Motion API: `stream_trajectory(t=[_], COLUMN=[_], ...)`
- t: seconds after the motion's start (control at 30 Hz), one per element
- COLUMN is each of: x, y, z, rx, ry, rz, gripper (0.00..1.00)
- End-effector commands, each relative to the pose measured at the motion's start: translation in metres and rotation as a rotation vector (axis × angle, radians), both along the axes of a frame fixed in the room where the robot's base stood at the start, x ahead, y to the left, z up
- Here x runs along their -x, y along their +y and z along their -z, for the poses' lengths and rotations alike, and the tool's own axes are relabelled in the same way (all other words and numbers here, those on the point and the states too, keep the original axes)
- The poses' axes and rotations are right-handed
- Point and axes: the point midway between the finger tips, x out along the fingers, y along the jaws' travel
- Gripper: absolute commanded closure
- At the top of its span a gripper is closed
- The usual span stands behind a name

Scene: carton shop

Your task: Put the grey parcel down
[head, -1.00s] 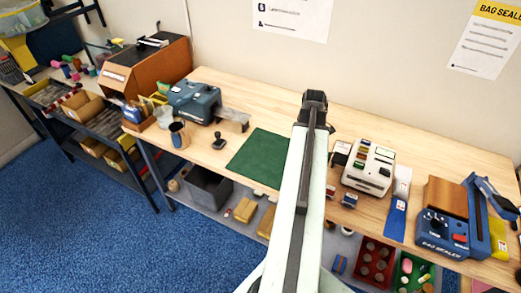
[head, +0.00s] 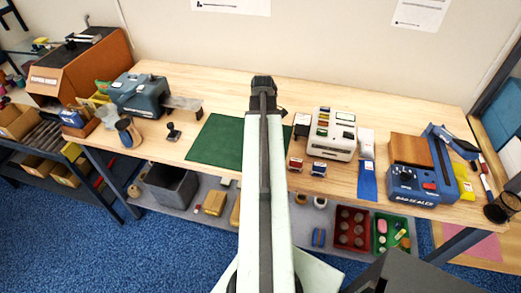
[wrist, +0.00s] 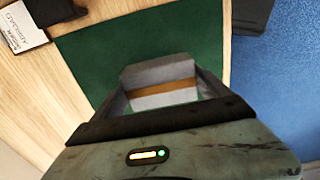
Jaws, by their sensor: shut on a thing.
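The grey parcel (wrist: 160,72) with a brown band across it is between the fingers of my gripper (wrist: 165,88) in the wrist view. My gripper is shut on it. The green mat (wrist: 105,55) lies behind the parcel in that view; I cannot tell whether the parcel touches it. In the head view the green mat (head: 215,140) lies on the workbench, partly covered by my arm. My gripper (head: 263,82) is at the far end of the arm there, its fingers unclear, and the parcel is hidden.
The wooden workbench (head: 225,88) holds a blue-grey machine (head: 140,95) and a stamp (head: 173,132) left of the mat. A white label machine (head: 333,135) and blue bag sealer (head: 415,185) stand right. A dark box (wrist: 22,25) sits near the mat in the wrist view.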

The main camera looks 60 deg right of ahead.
Motion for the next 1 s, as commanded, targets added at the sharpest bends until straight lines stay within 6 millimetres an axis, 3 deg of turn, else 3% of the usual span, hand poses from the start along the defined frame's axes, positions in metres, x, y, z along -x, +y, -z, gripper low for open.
stream_trajectory(t=[0.13, 0.37, 0.73, 0.77, 0.8, 1.0], x=[0.000, 0.000, -0.001, -0.001, -0.001, -0.001], y=[0.000, 0.000, 0.001, 0.001, 0.001, 0.001], z=[0.005, 0.041, 0.042, 0.041, 0.040, 0.040], rx=[0.000, 0.000, 0.000, 0.000, 0.000, 0.000], ry=[0.000, 0.000, 0.000, 0.000, 0.000, 0.000], rz=[-0.001, -0.001, -0.002, -0.002, -0.002, -0.002], gripper=[0.65, 0.65, 0.65, 0.11, 0.00, 0.00])
